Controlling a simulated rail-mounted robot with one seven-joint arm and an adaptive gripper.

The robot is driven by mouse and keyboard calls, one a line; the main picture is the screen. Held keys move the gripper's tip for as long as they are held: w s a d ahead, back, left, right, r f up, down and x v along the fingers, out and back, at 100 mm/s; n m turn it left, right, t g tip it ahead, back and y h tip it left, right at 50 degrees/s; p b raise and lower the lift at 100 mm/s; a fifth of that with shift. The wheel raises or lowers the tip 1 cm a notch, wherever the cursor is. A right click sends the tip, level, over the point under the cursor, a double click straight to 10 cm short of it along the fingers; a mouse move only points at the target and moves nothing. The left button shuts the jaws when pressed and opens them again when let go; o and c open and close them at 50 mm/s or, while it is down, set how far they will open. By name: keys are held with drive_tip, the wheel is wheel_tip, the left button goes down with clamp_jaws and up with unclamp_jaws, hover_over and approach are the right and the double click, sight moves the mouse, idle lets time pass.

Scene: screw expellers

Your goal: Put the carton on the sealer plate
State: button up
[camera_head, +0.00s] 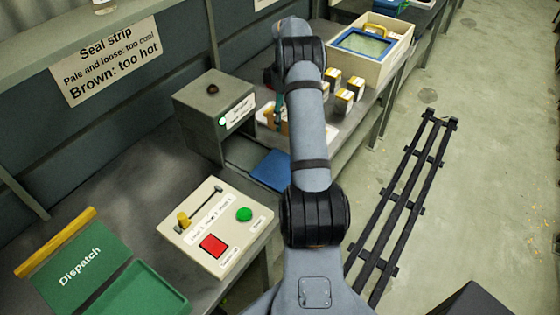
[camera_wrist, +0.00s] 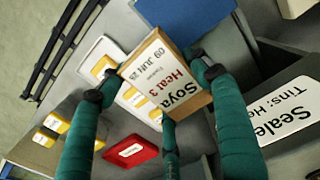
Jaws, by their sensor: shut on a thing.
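In the head view my gripper (camera_head: 279,104) is mostly hidden behind my arm, beside the sealer's right side. The sealer (camera_head: 208,118) is a grey box with a dark knob on top. The blue sealer plate (camera_head: 270,170) lies at its front, partly behind my arm. The plate also shows at the top of the wrist view (camera_wrist: 187,17), beyond the carton and apparently apart from it.
Several other cartons (camera_head: 355,88) stand on the bench right of my arm. A cream crate (camera_head: 385,62) stands behind them. A control panel (camera_head: 218,226) with a red button and a green button sits in front. A green Dispatch tray (camera_head: 142,290) is at lower left.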

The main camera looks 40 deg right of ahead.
drive_tip(key=s+a+f, duration=0.1)
drive_tip(key=a, duration=0.1)
drive_tip(key=s+a+f, duration=0.2)
drive_tip(key=a, duration=0.1)
drive_tip(key=s+a+f, duration=0.2)
drive_tip(key=shift+s+a+f, duration=0.15)
wheel_tip(320, 180, down, 4)
drive_tip(key=shift+r+p, duration=0.1)
drive_tip(key=shift+p, duration=0.4)
drive_tip(key=shift+f, duration=0.2)
drive_tip(key=shift+f+b, duration=0.2)
drive_tip(key=shift+b, duration=0.1)
drive_tip(key=o, duration=1.4)
drive_tip(key=shift+r, duration=0.1)
drive_tip(key=shift+c, duration=0.2)
wheel_tip(320, 180, up, 12)
drive_tip(key=shift+r, duration=0.2)
